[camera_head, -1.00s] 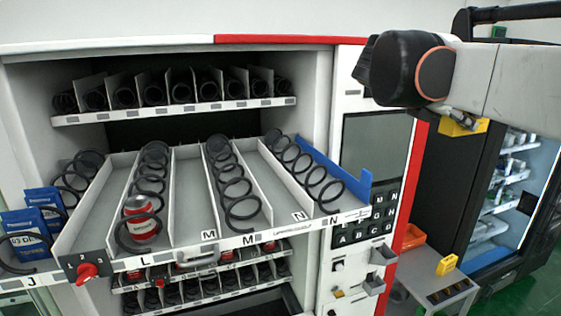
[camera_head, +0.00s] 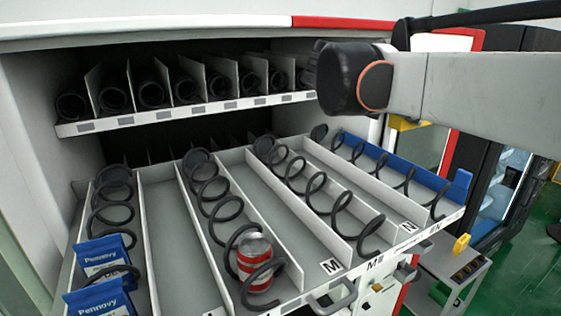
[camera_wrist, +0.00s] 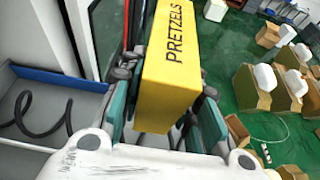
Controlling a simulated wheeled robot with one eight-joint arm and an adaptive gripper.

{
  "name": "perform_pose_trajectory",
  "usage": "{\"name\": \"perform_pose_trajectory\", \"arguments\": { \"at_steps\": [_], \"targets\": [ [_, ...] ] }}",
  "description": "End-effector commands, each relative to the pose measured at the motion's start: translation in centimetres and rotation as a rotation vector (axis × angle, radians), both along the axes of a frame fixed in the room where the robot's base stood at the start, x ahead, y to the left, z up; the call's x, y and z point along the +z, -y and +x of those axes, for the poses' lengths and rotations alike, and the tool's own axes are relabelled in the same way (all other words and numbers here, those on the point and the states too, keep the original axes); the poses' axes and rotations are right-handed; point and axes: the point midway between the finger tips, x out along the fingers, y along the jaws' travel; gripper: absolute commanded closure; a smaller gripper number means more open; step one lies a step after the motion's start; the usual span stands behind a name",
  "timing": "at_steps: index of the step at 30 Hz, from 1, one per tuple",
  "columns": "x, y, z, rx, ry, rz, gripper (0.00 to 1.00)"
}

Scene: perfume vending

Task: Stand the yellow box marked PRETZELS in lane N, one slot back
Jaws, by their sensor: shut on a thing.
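The yellow PRETZELS box (camera_wrist: 168,70) is held upright between the fingers of my gripper (camera_wrist: 165,105) in the wrist view. In the head view only a small yellow part (camera_head: 408,123) shows under my arm; the fingers are hidden there. Lane N (camera_head: 408,227) is the right-hand lane of the pulled-out tray, with a black spiral (camera_head: 405,183) and a blue side wall (camera_head: 400,165). I see no goods in its spiral. In the wrist view the spiral (camera_wrist: 45,118) and blue wall (camera_wrist: 60,78) lie left of and apart from the box.
A red can (camera_head: 254,262) stands in a spiral farther left. Blue Pennovy packs (camera_head: 103,257) stand in the far-left lane. A higher shelf (camera_head: 190,112) of spirals is behind the tray. A side table (camera_head: 460,268) with a yellow item (camera_head: 461,244) stands to the right.

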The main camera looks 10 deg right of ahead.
Motion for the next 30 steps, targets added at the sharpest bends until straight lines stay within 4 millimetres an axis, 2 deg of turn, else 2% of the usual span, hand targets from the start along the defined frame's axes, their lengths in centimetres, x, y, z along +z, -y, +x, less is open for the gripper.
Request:
{"name": "perform_pose_trajectory", "arguments": {
  "at_steps": [3,12,15,30],
  "targets": [
    [-2.7,0.0,0.2,0.000,0.000,0.000,0.97],
    [-9.2,0.0,0.2,0.000,0.000,-0.001,0.97],
    [-10.6,0.0,0.2,0.000,0.000,-0.001,0.97],
    [-15.1,0.0,0.2,0.000,0.000,-0.001,0.97]
  ]
}}
